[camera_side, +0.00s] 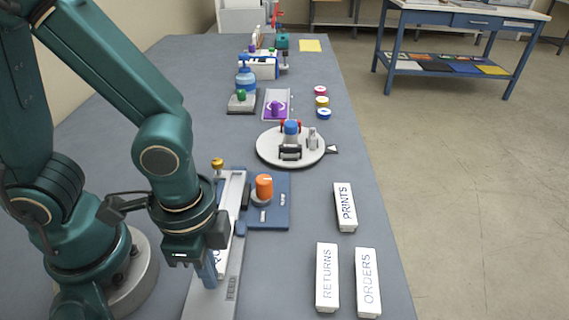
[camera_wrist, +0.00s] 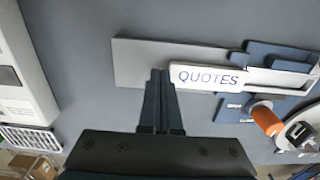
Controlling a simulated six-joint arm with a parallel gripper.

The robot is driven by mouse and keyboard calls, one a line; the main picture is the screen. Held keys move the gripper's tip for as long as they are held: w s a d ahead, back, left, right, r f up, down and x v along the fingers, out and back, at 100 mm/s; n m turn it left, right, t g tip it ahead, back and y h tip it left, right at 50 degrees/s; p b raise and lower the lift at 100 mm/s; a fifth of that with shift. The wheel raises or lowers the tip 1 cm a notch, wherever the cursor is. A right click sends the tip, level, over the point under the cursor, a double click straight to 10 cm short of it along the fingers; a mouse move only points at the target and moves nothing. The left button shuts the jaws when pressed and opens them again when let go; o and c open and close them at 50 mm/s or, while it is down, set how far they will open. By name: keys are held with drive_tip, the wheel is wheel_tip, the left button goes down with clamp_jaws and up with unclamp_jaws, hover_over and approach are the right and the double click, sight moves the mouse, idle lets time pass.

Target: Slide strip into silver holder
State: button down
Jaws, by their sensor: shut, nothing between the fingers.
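The white strip lettered QUOTES (camera_wrist: 207,77) lies on a grey plate (camera_wrist: 132,65) marked FEED in the side view (camera_side: 232,287). The strip's far end meets a long silver holder (camera_side: 233,190) with a brass knob on top; how deep it sits inside I cannot tell. My gripper (camera_wrist: 162,76) is shut and empty, its fingertips right at the strip's near end; I cannot tell if they touch it. In the side view my gripper (camera_side: 211,278) hides part of the strip, leaving a few letters (camera_side: 221,255) showing.
A blue base with an orange knob (camera_side: 264,187) adjoins the holder on the right. Strips lettered PRINTS (camera_side: 345,207), RETURNS (camera_side: 327,277) and ORDERS (camera_side: 368,282) lie further right. A round turntable (camera_side: 268,146) stands behind.

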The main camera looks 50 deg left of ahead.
sight(217, 257)
drive_tip(key=shift+w+a, duration=0.45)
drive_tip(key=shift+a, duration=0.05)
drive_tip(key=shift+w+a, duration=0.85)
drive_tip(key=shift+w, duration=0.05)
idle(0.3)
drive_tip(key=shift+w+a, duration=0.85)
drive_tip(key=shift+a, duration=0.05)
drive_tip(key=shift+w+a, duration=0.1)
drive_tip(key=shift+w+a, duration=0.8)
idle(0.3)
drive_tip(key=shift+w+a, duration=0.85)
drive_tip(key=shift+w, duration=0.05)
